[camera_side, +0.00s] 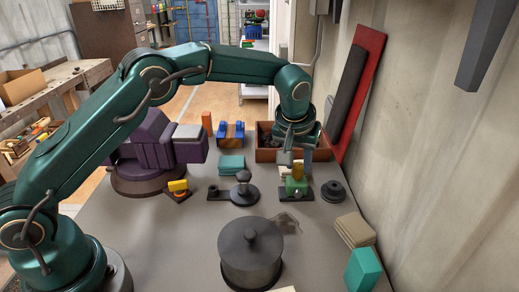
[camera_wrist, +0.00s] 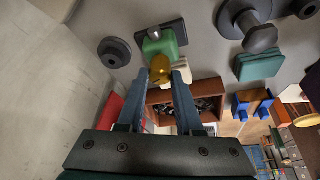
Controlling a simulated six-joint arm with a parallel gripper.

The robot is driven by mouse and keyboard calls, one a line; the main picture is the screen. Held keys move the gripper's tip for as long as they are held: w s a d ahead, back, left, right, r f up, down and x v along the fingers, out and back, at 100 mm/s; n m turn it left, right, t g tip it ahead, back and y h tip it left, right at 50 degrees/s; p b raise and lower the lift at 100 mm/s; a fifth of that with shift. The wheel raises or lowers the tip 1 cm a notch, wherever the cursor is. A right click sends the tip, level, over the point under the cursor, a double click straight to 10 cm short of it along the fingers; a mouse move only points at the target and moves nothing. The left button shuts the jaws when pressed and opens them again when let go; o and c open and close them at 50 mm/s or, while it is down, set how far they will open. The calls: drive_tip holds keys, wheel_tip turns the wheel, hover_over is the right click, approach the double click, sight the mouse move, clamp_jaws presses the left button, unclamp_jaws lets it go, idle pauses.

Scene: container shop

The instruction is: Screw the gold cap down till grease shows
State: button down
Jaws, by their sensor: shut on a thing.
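The gold cap (camera_wrist: 159,70) sits at the end of a green block (camera_wrist: 160,46), which stands on a dark base plate (camera_wrist: 174,30). In the side view the gold cap (camera_side: 298,168) is on top of the green block (camera_side: 296,186), partly hidden by the gripper. My gripper (camera_wrist: 160,76) is shut on the gold cap, with one blue-grey finger on each side of it. In the side view my gripper (camera_side: 297,160) comes down from above. I see no grease at the cap; its far side is hidden.
A reddish-brown box (camera_side: 270,155) of dark parts stands just behind. A black ring-shaped piece (camera_side: 333,191) is close on the right, and a dark knobbed fixture (camera_side: 243,190) on the left. A large lidded grey pot (camera_side: 250,250) stands in front. Teal pads (camera_side: 231,164) lie left.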

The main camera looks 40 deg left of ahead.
drive_tip(key=shift+a, duration=0.1)
drive_tip(key=m+h, duration=0.1)
drive_tip(key=m, duration=0.2)
drive_tip(key=m+h, duration=0.1)
drive_tip(key=m, duration=0.3)
drive_tip(key=shift+a+h, duration=0.15)
drive_tip(key=shift+h, duration=0.25)
drive_tip(key=m+h, duration=0.1)
drive_tip(key=m, duration=0.2)
drive_tip(key=m+g, duration=0.1)
drive_tip(key=m, duration=0.1)
drive_tip(key=shift+a+m+h, duration=0.1)
drive_tip(key=shift+m+h, duration=0.3)
drive_tip(key=c, duration=0.6)
unclamp_jaws()
drive_tip(key=shift+o, duration=0.2)
